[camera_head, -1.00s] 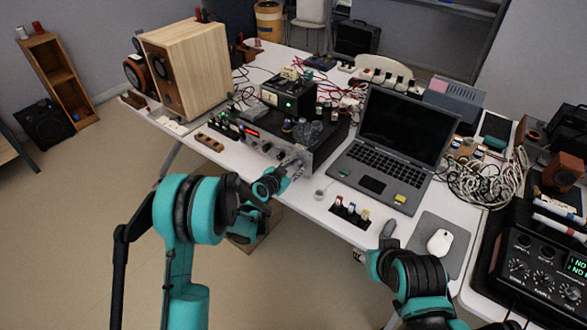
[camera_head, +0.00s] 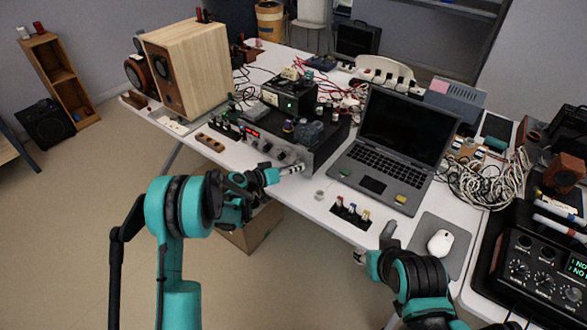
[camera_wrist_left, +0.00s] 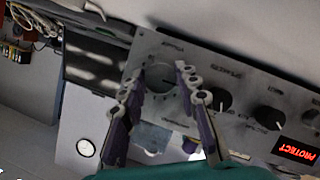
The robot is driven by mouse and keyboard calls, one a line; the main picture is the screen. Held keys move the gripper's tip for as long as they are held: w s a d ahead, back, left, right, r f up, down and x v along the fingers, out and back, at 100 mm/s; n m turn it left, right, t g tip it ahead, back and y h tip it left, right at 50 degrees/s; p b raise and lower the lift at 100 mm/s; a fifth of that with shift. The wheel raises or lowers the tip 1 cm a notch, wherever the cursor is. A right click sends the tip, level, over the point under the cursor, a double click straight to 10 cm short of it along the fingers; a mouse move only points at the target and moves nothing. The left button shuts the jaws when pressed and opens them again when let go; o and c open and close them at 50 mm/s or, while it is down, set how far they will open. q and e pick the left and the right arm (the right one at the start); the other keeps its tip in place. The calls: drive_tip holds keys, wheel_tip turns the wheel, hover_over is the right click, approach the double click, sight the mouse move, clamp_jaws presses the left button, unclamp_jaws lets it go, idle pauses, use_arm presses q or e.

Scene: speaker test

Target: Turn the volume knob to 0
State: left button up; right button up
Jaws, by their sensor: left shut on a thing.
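The silver amplifier (camera_head: 296,158) sits at the front edge of the white table, with a lit red display. My left gripper (camera_head: 292,170) is at the right end of its front panel. In the left wrist view, the amplifier panel (camera_wrist_left: 250,85) appears upside down, with a red "PROTECT" display. The two fingers of my left gripper (camera_wrist_left: 160,92) are on either side of the large silver round knob (camera_wrist_left: 158,76), shut on it. Its pointer and markings are too blurred to read. Black knobs (camera_wrist_left: 221,99) stand beside it. My right gripper (camera_head: 373,246) is near the table's front edge; its finger opening is unclear.
A laptop (camera_head: 372,185) stands right of the amplifier. A mouse (camera_head: 440,242) on a grey pad and tangled white cables (camera_head: 485,178) are farther right. A wooden speaker (camera_head: 190,65) stands at the left. A cardboard box (camera_head: 250,232) is below the table.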

use_arm(q)
drive_tip(key=n+h, duration=0.1)
drive_tip(key=n, duration=0.2)
drive_tip(key=shift+w+a+f+g+h, duration=0.1)
drive_tip(key=shift+g+h, duration=0.2)
drive_tip(key=shift+h, duration=0.1)
drive_tip(key=n+h, duration=0.1)
drive_tip(key=n, duration=0.2)
drive_tip(key=shift+h, duration=0.4)
drive_tip(key=shift+n, duration=0.4)
drive_tip(key=o, duration=1.2)
drive_tip(key=shift+c, duration=0.2)
drive_tip(key=v, duration=1.2)
drive_tip(key=shift+f, duration=0.1)
